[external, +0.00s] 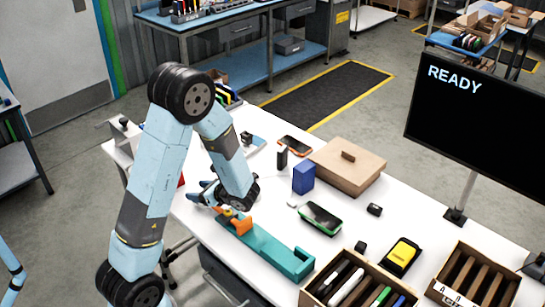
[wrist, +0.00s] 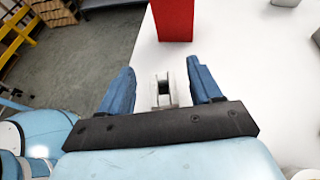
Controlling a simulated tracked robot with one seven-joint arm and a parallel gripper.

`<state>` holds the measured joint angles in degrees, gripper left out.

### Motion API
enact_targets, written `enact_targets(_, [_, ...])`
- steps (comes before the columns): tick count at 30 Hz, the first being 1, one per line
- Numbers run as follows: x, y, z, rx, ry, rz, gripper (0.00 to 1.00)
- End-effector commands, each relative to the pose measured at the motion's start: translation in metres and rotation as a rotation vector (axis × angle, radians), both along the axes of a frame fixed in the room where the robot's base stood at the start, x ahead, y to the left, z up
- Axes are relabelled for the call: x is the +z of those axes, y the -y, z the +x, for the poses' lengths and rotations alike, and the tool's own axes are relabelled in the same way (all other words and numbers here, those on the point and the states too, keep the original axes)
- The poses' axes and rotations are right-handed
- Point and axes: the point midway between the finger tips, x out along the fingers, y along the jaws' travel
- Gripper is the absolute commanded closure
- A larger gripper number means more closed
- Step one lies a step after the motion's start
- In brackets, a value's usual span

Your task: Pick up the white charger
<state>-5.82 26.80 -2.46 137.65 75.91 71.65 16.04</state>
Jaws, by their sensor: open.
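A small white and grey block (wrist: 163,92), which looks like the white charger, lies on the white table between my fingers in the wrist view. Gaps show on both sides of it. My gripper (wrist: 163,88) is open, its two blue fingers on either side of the block. In the external view my gripper (external: 200,194) is low over the left edge of the table, fingers pointing left. The block cannot be made out there. A small white item (external: 293,205) lies beside the green-edged phone (external: 321,218); I cannot tell what it is.
A red box (wrist: 173,18) stands just beyond the fingers. A teal holder (external: 265,250) with an orange part lies close to my wrist. A blue box (external: 303,178), a cardboard carton (external: 347,167) and open trays are farther right. The table edge is near on the left.

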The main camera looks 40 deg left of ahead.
Motion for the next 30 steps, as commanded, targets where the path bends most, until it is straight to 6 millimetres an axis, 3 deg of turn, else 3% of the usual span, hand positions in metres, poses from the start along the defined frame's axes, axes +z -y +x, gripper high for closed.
enact_targets(6, [-0.027, 0.000, 0.000, 0.000, -0.004, -0.001, 0.36])
enact_targets(12, [-0.034, -0.023, -0.005, 0.001, -0.001, 0.000, 0.36])
enact_targets(22, [-0.035, -0.027, -0.006, 0.000, 0.000, 0.000, 0.36])
enact_targets(30, [-0.035, -0.027, -0.006, 0.000, 0.000, 0.000, 0.62])
